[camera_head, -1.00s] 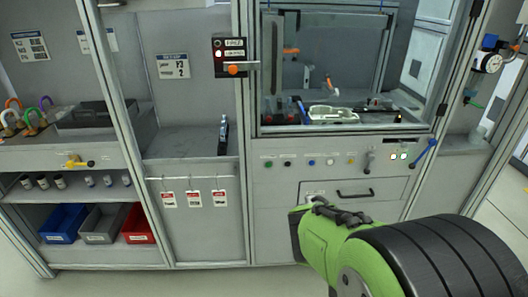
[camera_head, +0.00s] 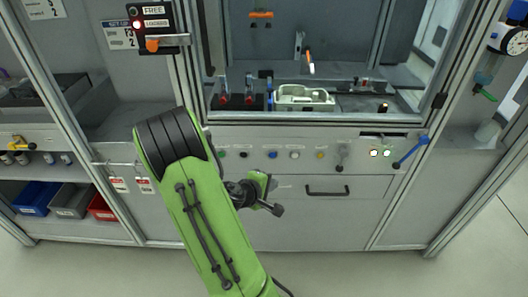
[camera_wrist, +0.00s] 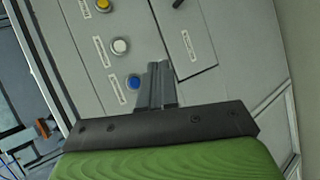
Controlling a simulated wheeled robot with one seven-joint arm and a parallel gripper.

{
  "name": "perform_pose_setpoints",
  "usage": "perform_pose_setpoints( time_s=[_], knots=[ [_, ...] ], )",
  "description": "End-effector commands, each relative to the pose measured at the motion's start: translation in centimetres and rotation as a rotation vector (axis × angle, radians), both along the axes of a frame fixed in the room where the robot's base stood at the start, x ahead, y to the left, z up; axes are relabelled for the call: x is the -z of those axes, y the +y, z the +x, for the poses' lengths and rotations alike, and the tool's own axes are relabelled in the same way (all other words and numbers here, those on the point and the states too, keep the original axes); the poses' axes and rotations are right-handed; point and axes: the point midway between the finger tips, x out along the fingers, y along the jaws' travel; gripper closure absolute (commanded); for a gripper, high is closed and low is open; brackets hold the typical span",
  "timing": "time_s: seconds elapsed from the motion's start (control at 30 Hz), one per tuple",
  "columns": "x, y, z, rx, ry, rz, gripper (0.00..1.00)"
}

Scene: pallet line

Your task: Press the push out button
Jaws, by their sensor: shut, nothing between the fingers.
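A row of push buttons runs along the panel under the machine window. In the head view I see a blue button (camera_head: 272,155), a white button (camera_head: 294,155) and a yellow button (camera_head: 320,155); darker ones to the left are partly behind my arm. The wrist view shows the blue button (camera_wrist: 133,82), white button (camera_wrist: 120,46) and yellow button (camera_wrist: 102,5), each beside a small label. The labels are too blurred to tell which says push out. My gripper (camera_head: 274,208) is shut and empty, below the row in the head view. In the wrist view its fingertips (camera_wrist: 158,68) appear just beside the blue button; contact cannot be told.
A drawer with a black handle (camera_head: 327,192) is below the buttons.

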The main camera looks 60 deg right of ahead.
Motion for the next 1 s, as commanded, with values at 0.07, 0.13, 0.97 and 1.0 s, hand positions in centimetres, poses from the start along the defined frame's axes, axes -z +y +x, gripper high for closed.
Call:
perform_pose_setpoints(
  time_s=[0.07,0.13,0.97,1.0],
  knots=[
    [0.0,0.0,0.0,0.001,-0.001,0.001,1.0],
    [0.0,0.0,0.0,0.001,-0.002,0.001,1.0],
    [0.0,-7.8,4.0,0.001,-0.002,0.003,1.0],
    [0.0,-7.8,4.0,0.001,-0.002,0.003,1.0]
  ],
)
